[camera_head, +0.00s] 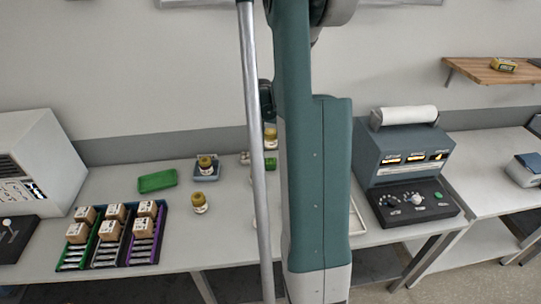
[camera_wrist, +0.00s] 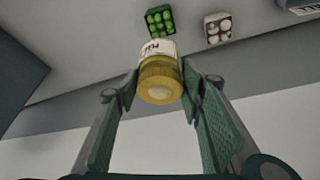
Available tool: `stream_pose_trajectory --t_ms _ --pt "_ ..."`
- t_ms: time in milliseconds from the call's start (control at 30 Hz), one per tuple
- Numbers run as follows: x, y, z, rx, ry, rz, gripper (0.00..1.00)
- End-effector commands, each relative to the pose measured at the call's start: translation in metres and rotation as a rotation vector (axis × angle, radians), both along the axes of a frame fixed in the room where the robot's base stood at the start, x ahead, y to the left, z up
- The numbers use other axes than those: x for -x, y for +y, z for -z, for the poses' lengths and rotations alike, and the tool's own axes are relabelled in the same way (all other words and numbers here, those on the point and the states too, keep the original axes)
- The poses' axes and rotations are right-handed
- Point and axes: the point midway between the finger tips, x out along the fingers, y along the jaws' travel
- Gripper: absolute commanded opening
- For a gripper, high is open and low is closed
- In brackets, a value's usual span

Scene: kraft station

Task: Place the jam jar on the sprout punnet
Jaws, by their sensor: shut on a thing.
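The jam jar, with a yellow lid and a white label, is between the fingers of my gripper (camera_wrist: 160,85) in the wrist view, lid towards the camera. My gripper is shut on the jar's sides. In the head view the jar (camera_head: 270,138) hangs above the table, partly hidden by my arm. The sprout punnet (camera_wrist: 160,20), dark green with round green sprouts, lies just beyond the jar in the wrist view. In the head view the punnet (camera_head: 270,163) shows below the jar, partly hidden by my arm. The jar appears raised above it.
A punnet of pale round items (camera_wrist: 218,28) stands beside the sprout punnet. Another yellow-lidded jar (camera_head: 200,203) stands on the table, and one (camera_head: 206,163) sits on a blue-grey base. A green tray (camera_head: 157,181), crates with brown boxes (camera_head: 115,230) and a control machine (camera_head: 405,165) stand around.

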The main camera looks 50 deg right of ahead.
Motion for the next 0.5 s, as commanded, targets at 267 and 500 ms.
stream_pose_trajectory --t_ms 267,500 --pt "0.000 0.000 0.031 0.000 0.000 0.000 0.20" --pt "0.000 0.000 0.050 0.000 0.000 0.000 0.20"
